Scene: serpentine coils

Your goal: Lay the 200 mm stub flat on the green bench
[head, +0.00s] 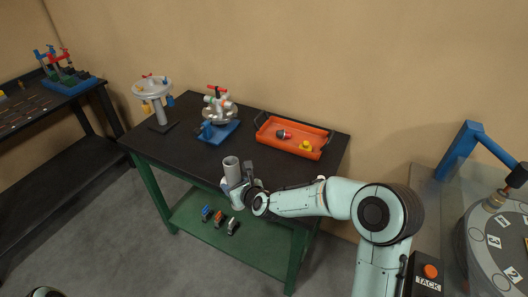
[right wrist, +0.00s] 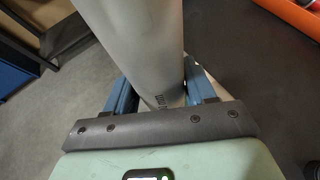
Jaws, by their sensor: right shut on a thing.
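The stub is a plain grey pipe (head: 232,167), upright in the head view at the front edge of the green bench. The green bench (head: 168,150) has a black top and green legs. My right gripper (head: 235,184) is shut on the stub. In the right wrist view the pipe (right wrist: 142,45) stands between the two blue fingers (right wrist: 160,98), with dark printing low on its side. The head view does not clearly show whether its lower end touches anything. My left gripper is not in view.
On the bench stand a round pedestal tray (head: 152,88), a valve assembly on a blue base (head: 218,130) and an orange tray (head: 310,135). The front left of the top is clear. Several small clamps (head: 219,218) lie on the lower shelf (head: 255,245). A round numbered table (head: 485,255) stands right.

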